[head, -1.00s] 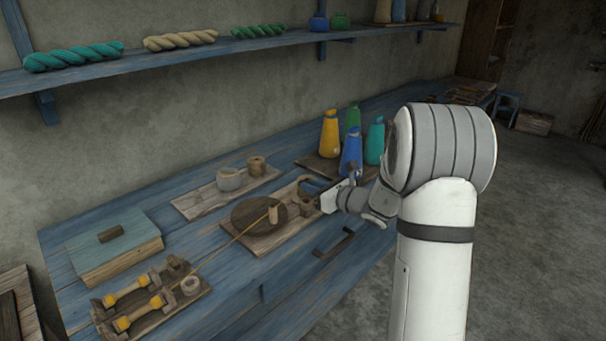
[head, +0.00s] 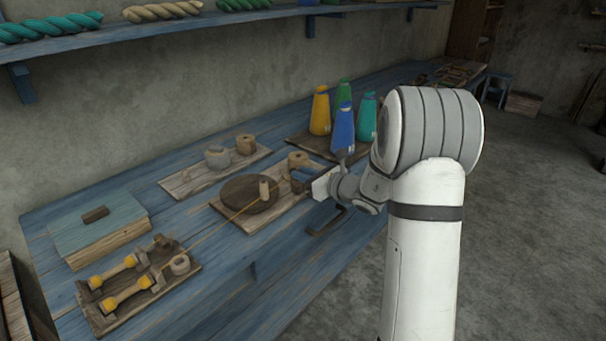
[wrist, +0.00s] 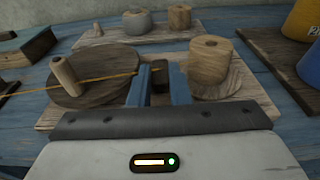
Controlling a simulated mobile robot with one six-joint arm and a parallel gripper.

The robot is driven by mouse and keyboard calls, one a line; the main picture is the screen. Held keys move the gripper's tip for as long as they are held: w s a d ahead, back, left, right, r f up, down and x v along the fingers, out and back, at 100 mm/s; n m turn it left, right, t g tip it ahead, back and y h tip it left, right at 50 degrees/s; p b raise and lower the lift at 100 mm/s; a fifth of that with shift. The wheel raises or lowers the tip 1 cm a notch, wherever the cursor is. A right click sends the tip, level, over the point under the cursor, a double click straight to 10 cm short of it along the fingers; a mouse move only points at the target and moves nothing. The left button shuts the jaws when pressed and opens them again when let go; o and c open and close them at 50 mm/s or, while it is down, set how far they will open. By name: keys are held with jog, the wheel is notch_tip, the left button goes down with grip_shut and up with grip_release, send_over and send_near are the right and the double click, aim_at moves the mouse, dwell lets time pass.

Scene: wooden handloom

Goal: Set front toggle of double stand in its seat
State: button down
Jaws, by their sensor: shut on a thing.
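My gripper (head: 301,180) is above the right end of the winding board (head: 232,217). In the wrist view its blue fingers (wrist: 159,85) are shut on a small dark wooden piece (wrist: 160,83), its lower part hidden; whether it is the toggle I cannot tell. What looks like the double stand (head: 103,321) is at the front left of the bench in the head view, well away from my gripper. It carries two yellow-and-wood spindles, the front one (head: 125,291) nearer me. A brown block (head: 162,243) and a pale ring (head: 179,264) sit at its right end. The seat cannot be made out.
The round disc (head: 247,195) with its upright peg (head: 264,187) stands left of my gripper; a yellow thread runs from it toward the stand. A wooden spool (wrist: 209,63) is close right of my fingers. Coloured cones (head: 343,129) stand behind. A chest (head: 98,225) is at left.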

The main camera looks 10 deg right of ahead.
jog(key=c, duration=1.3)
grip_release()
jog(key=v, duration=0.8)
jog(key=shift+a, duration=0.1)
